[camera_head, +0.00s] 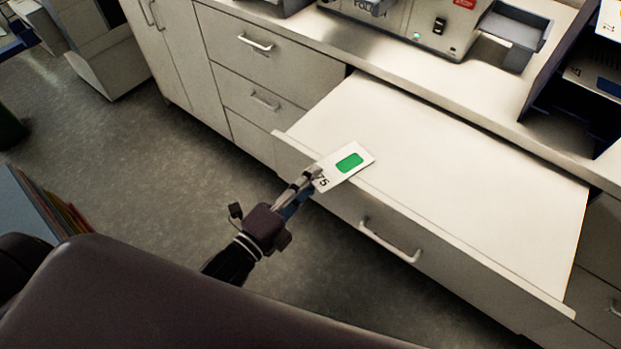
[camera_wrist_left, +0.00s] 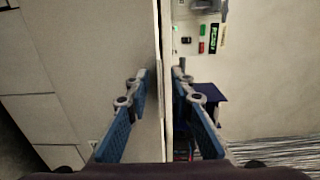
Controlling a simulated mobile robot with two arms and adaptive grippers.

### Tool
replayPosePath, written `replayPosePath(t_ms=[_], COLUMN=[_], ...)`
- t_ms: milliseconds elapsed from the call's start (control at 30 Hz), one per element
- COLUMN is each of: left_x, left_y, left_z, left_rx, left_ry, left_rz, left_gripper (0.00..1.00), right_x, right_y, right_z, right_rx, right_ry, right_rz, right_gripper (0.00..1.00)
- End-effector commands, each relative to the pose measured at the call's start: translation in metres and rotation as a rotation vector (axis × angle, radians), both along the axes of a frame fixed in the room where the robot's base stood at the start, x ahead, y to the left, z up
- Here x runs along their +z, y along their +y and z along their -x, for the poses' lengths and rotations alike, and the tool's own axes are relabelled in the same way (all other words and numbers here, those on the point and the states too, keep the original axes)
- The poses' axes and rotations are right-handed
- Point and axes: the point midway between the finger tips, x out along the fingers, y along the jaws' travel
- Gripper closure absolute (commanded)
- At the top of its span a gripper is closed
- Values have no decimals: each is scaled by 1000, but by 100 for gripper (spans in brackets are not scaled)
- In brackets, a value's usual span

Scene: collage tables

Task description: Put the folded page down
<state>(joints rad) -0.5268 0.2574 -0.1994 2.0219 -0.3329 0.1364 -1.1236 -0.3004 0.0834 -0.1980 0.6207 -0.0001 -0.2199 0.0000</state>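The folded page (camera_head: 349,163) is a small white card with a green rectangle and dark digits that look like "75". It sits at the front left of the pulled-out drawer (camera_head: 440,170), partly over the drawer's front rim. My left gripper (camera_head: 312,178) has its fingertips at the page's near corner and appears shut on it, with the page reaching out beyond the tips. In the left wrist view the blue-padded fingers (camera_wrist_left: 160,80) stand a little apart around a thin pale strip; I cannot tell whether that is the page edge. My right gripper is not in view.
The drawer has a broad, bare pale surface and a front handle (camera_head: 390,242). A machine (camera_head: 400,25) with a grey tray (camera_head: 515,35) stands on the worktop behind. Dark shelving (camera_head: 585,85) stands at the right. Closed drawers (camera_head: 262,75) are at the left, above open grey floor.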

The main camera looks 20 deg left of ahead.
Motion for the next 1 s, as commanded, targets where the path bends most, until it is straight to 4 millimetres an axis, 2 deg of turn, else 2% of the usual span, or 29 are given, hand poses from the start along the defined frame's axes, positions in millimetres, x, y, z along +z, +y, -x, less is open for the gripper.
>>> replayPosePath(t_ms=[167, 267, 700, 1000], left_x=[6, 1, -1, 1], left_y=[0, 3, 28, 39], left_z=[0, 9, 76, 107], left_rx=[0, 1, 2, 1], left_ry=[-1, 2, 5, 1], left_rz=[0, 0, -1, 1], left_gripper=[78, 78, 78, 78], right_x=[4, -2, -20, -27], right_y=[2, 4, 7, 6], right_z=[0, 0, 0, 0], right_rx=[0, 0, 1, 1], right_ry=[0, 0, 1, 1], right_rz=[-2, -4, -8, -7], right_gripper=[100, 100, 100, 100])
